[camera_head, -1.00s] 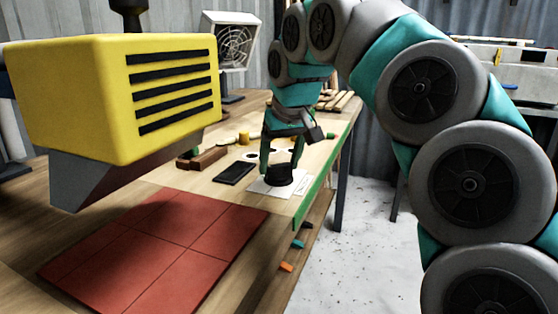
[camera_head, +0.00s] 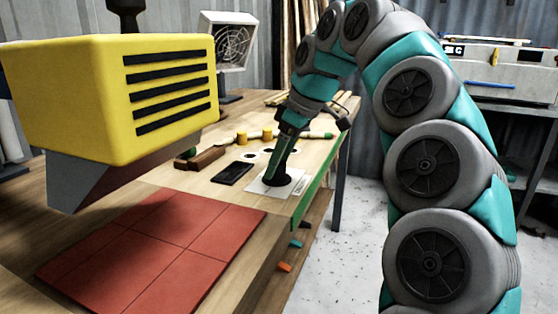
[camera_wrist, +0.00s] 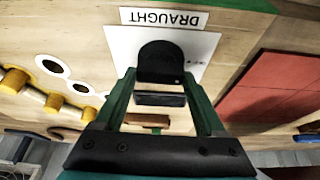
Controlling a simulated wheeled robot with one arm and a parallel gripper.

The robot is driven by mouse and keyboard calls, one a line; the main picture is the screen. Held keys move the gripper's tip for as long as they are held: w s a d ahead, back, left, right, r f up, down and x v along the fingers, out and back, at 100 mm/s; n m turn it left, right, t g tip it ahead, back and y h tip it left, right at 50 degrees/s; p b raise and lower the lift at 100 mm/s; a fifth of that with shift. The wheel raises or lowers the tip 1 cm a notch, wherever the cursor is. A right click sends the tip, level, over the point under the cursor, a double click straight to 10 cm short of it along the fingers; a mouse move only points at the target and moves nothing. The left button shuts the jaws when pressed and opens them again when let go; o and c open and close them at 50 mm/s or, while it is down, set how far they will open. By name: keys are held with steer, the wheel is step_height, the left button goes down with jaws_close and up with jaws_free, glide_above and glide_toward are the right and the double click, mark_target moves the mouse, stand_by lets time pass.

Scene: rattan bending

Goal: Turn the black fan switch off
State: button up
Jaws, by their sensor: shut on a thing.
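The black fan switch (camera_head: 273,181) sits on a white plate (camera_head: 258,188) near the green front edge of the bench. In the wrist view the switch (camera_wrist: 160,60) is a rounded black piece on the white plate (camera_wrist: 205,45), beside an upside-down DRAUGHT label (camera_wrist: 165,19). My gripper (camera_head: 277,170) reaches down to it at a slant. Its green fingers (camera_wrist: 158,78) stand on either side of the switch and are shut on it. The fingers partly hide the switch in the head view. A grey fan (camera_head: 233,48) stands at the back.
A yellow slotted box (camera_head: 165,90) fills the left foreground, above red tiles (camera_head: 160,240). A dark flat block (camera_head: 233,173), a brown wooden block (camera_head: 207,157) and yellow pegs (camera_head: 242,138) lie near the plate. Open floor (camera_head: 350,250) shows right of the bench.

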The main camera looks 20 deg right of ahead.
steer(key=shift+n, duration=0.3)
steer(key=o, duration=1.3)
